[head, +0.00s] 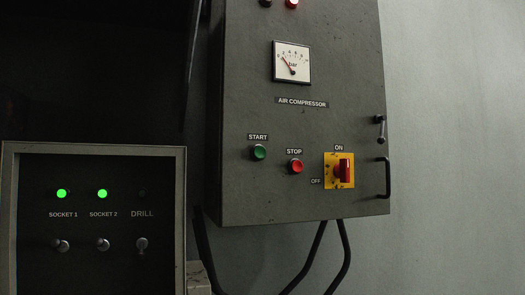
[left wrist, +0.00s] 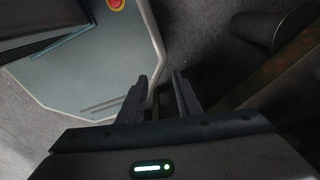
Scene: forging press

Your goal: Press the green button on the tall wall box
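The tall wall box (head: 235,90), grey and labelled AIR COMPRESSOR, hangs on the wall in the middle of the head view. Its green button (head: 259,152) sits under the word START on the lower left of the front. A red button (head: 296,166) marked STOP is just right of it. My left gripper (left wrist: 162,82) shows in the left wrist view with its two fingers slightly apart and nothing between them. It points down toward the floor, and the wall box is not in that view. Neither gripper shows in the head view.
A red rotary switch (head: 344,170) on a yellow plate is right of the buttons. A lower panel (head: 100,255) with two lit green lamps and toggle switches stands at left. Cables (head: 310,258) hang below the box. My base shows in the wrist view.

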